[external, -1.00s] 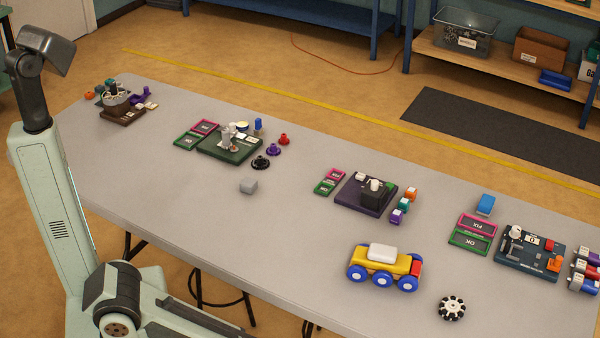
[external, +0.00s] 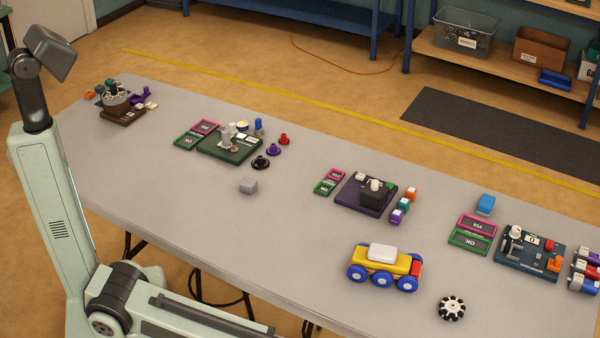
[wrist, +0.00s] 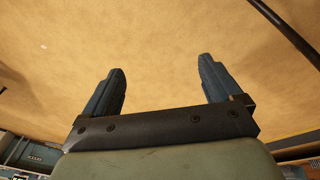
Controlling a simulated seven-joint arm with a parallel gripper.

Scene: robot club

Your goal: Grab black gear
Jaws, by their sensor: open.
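A small black gear-like piece (external: 260,162) lies flat on the table in the external view, just in front of the green board (external: 230,146). A purple piece (external: 273,149) and a red piece (external: 284,139) of similar shape lie in a row behind it. My gripper (wrist: 162,85) shows in the wrist view with its two dark fingers spread wide and nothing between them. It faces the tan floor, away from the gear. In the external view the gripper is out of the picture, and only my arm shows at the left and bottom.
The grey table (external: 200,200) carries several stations with boards and trays. A yellow toy truck (external: 384,266) and a black-and-white wheel (external: 451,307) stand to the right. The table's front left is clear.

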